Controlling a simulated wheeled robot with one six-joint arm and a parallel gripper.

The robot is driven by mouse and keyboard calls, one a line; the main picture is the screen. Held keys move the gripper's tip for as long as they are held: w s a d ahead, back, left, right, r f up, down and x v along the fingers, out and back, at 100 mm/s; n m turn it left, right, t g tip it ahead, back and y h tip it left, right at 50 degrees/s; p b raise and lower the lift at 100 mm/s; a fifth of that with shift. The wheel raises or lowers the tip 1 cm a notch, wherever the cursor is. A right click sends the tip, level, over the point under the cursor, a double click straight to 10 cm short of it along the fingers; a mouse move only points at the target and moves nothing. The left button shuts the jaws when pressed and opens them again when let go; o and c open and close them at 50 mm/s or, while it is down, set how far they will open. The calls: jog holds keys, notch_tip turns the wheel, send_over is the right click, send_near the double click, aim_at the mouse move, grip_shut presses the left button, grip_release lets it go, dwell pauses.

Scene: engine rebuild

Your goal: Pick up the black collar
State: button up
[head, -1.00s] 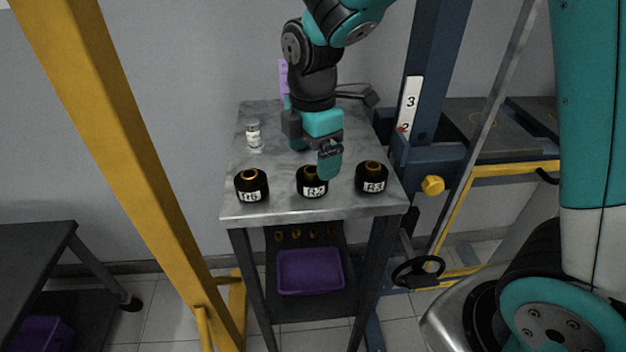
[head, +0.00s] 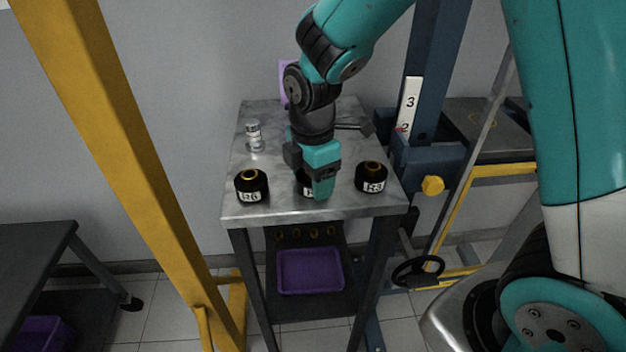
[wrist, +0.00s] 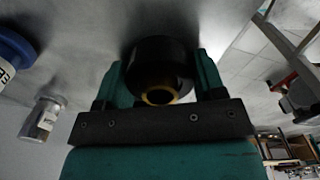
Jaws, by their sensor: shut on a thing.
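Three black collars with brass-coloured centres and white labels stand in a row near the front of the metal table. The left collar (head: 251,186) and right collar (head: 371,177) stand clear of my gripper. My gripper (head: 320,194) is low over the middle collar (head: 302,186) and hides most of it in the head view. In the wrist view, this black collar (wrist: 158,62) sits between my two teal fingers, with its brass ring facing the camera. My gripper is shut on it. Whether it still touches the tabletop cannot be told.
The metal table (head: 275,208) has bare room behind the collars. A blue post (head: 430,60) with a yellow knob (head: 432,185) rises close on the right. A purple bin (head: 310,272) sits on the lower shelf.

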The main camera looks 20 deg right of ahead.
jog(key=shift+r, duration=0.15)
notch_tip(320, 180, up, 20)
jog(key=shift+p, duration=0.45)
